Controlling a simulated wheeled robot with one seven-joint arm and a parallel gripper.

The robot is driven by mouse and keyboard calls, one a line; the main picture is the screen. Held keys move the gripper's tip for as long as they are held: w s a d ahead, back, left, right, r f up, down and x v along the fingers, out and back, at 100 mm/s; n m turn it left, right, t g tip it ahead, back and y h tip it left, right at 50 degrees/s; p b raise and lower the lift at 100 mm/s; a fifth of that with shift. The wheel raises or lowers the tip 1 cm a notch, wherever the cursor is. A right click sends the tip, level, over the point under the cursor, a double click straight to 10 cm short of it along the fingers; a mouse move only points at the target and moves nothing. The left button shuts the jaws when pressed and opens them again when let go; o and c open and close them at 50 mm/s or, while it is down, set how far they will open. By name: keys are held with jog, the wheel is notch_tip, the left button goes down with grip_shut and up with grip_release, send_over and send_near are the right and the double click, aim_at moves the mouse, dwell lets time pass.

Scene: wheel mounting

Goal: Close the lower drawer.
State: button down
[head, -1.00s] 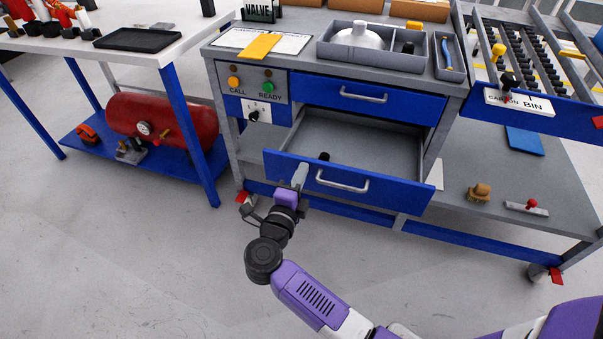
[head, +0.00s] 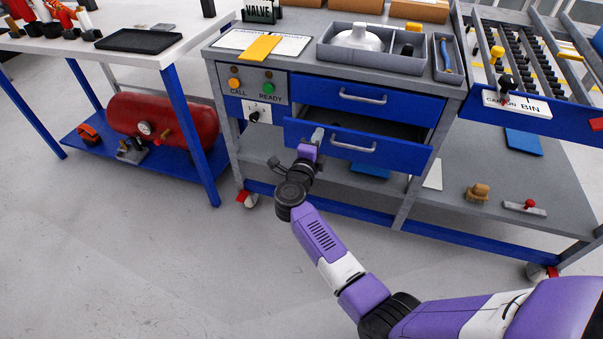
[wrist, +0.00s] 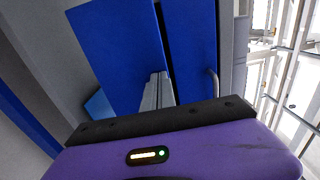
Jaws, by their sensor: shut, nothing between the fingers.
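The lower drawer (head: 398,155) has a blue front with a grey bar handle (head: 352,147). It stands partly open, with a narrow strip of its dark inside showing above the front. The upper drawer (head: 400,102) above it looks shut. My gripper (head: 318,134) is shut and empty, with its fingertips at the left part of the lower drawer's front, left of the handle. In the wrist view, the grey fingers (wrist: 156,90) lie against or very near the blue drawer front (wrist: 118,50); exact contact is hard to tell.
A panel with CALL and READY buttons (head: 250,88) is left of the drawers. A grey tray (head: 372,55) stands on the bench top. A red tank (head: 163,122) lies under the left table. The floor (head: 150,260) in front is clear.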

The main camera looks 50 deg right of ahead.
jog(key=b+x, duration=0.1)
jog(key=x, duration=0.7)
jog(key=shift+w+d+r, duration=0.1)
jog(key=shift+w+d, duration=0.05)
jog(key=shift+d, duration=0.05)
jog(key=shift+d, duration=0.1)
